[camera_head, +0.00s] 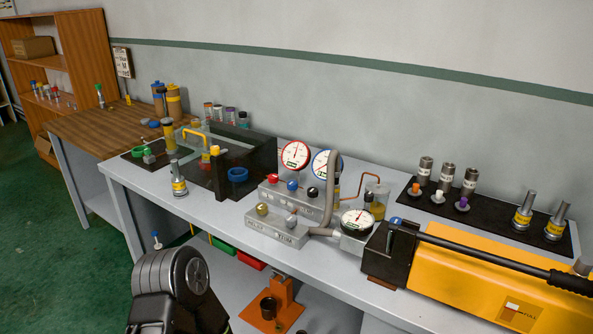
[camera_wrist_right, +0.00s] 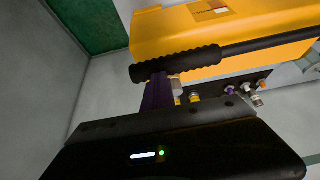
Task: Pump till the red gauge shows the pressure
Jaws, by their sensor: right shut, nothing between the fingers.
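The red-rimmed gauge (camera_head: 296,155) stands upright on the grey valve block, left of a blue-rimmed gauge (camera_head: 322,163). Its reading is too small to tell. The yellow pump (camera_head: 480,275) lies at the right front of the bench. Its black lever (camera_head: 470,252) runs along its top and ends in a ribbed grip (camera_head: 570,282). In the right wrist view the grip (camera_wrist_right: 175,65) crosses just beyond my right gripper (camera_wrist_right: 160,88), whose dark purple finger reaches up to it. The gripper is shut and empty; contact is unclear. My left arm shows at lower left, without its fingers.
A smaller gauge (camera_head: 357,222) sits beside the pump, joined by a hose to the valve block (camera_head: 280,225). A black mat (camera_head: 480,212) with several metal fittings lies behind the pump. An orange stand (camera_head: 272,305) is under the bench. The left floor is clear.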

